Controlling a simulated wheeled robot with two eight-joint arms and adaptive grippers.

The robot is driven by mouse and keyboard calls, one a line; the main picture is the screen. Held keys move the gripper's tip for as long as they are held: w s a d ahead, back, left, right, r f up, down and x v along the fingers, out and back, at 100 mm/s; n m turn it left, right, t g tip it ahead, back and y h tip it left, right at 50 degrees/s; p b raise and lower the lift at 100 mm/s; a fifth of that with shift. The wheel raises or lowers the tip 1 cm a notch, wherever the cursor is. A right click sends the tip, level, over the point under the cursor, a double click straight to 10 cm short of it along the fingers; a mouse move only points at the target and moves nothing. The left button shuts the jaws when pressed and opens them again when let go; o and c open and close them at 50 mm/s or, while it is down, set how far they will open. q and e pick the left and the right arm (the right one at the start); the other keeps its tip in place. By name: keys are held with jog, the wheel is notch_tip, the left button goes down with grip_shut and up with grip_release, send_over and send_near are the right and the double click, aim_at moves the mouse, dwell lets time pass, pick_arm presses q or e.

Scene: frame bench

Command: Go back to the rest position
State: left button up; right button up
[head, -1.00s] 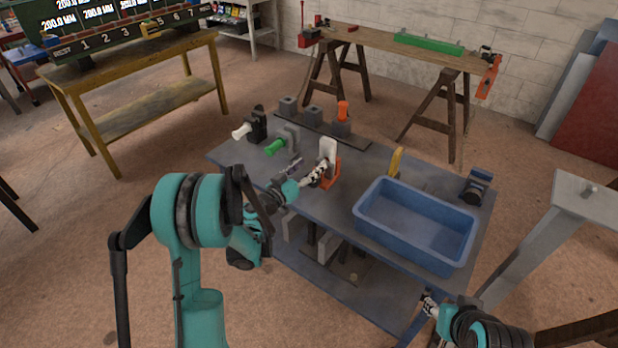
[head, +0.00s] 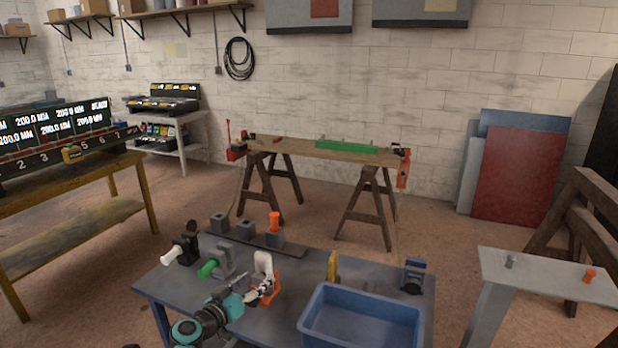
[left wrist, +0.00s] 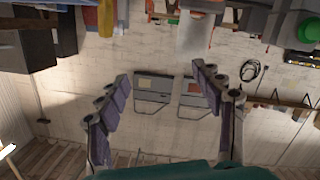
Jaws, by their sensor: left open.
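My left gripper (head: 243,287) is over the blue bench (head: 285,318), close to a white-handled piece on an orange base (head: 266,283). I cannot tell from the head view whether they touch. In the left wrist view my left gripper (left wrist: 158,85) has its two purple-padded fingers spread wide, with nothing held between them. That view looks upside down, with a white part (left wrist: 194,38) and a green part (left wrist: 304,28) at its top edge. My right gripper is out of view.
A blue bin (head: 360,318) stands on the bench's right front. A green-handled clamp (head: 208,268), a white-handled clamp (head: 175,253) and a row of grey blocks (head: 245,231) stand at its left and back. A grey stand (head: 540,277) is at right.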

pick_arm(q)
jog(key=s+d+g+y, duration=0.1)
jog(key=s+d+g, duration=0.15)
jog(key=s, duration=0.45)
jog(key=s+d+g, duration=0.2)
jog(key=s+d, duration=0.1)
jog(key=s, duration=0.4)
jog(key=s+a+f+g+y, duration=0.1)
jog(key=s+a+f+y, duration=0.1)
jog(key=s, duration=0.7)
jog(key=s+a+f+n+g+y, duration=0.1)
jog(key=s+a+f+g+y, duration=0.1)
jog(key=s, duration=0.7)
jog(key=shift+s+a+f+y, duration=0.15)
jog(key=shift+a+f+y, duration=0.05)
jog(key=shift+a+y, duration=0.65)
